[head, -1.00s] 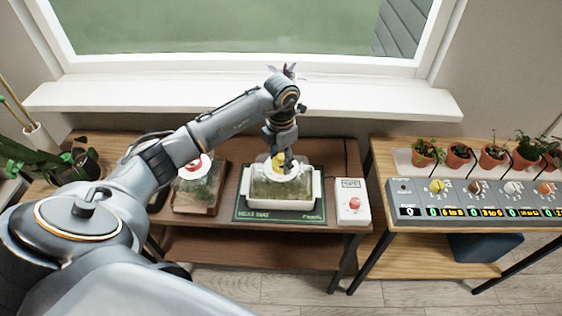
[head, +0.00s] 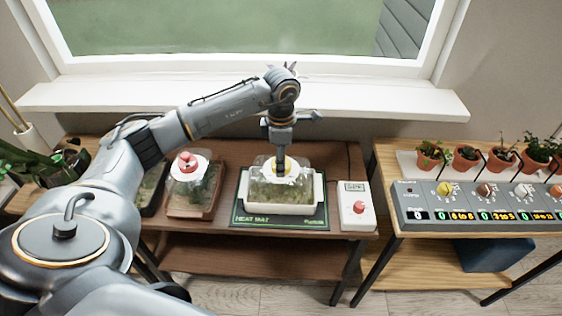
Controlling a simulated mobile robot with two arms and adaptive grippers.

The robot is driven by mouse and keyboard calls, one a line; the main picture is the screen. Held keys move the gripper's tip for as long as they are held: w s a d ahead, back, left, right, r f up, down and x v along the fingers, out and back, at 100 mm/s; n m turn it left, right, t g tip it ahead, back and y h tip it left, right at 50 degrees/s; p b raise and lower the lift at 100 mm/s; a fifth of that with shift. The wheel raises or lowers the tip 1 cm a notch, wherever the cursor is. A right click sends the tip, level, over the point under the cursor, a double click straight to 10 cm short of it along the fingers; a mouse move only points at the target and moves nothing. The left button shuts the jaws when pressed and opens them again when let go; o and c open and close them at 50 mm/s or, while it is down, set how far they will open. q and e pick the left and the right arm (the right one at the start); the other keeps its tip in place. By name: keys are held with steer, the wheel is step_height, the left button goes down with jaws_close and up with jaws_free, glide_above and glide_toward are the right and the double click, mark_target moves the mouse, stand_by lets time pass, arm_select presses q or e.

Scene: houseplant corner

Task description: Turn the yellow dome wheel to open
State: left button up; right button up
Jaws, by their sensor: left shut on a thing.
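The yellow dome wheel (head: 271,169) sits on top of the clear dome over a white tray (head: 281,210) with green growth inside. My left gripper (head: 281,168) points straight down onto the wheel and is shut on it. The fingers hide much of the wheel, so its turned angle cannot be read. The tray stands on the dark green heat mat (head: 243,216) on the brown table. My right gripper is not in view.
A second domed planter (head: 197,190) with a red wheel (head: 187,161) stands close on the left. A white control box (head: 355,206) with a red knob is on the right. A grey console (head: 410,198) and several potted plants occupy the right table.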

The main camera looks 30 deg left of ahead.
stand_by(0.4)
arm_select(q)
steer(key=o, duration=1.2)
steer(key=shift+c, duration=0.2)
step_height(320, 180, up, 12)
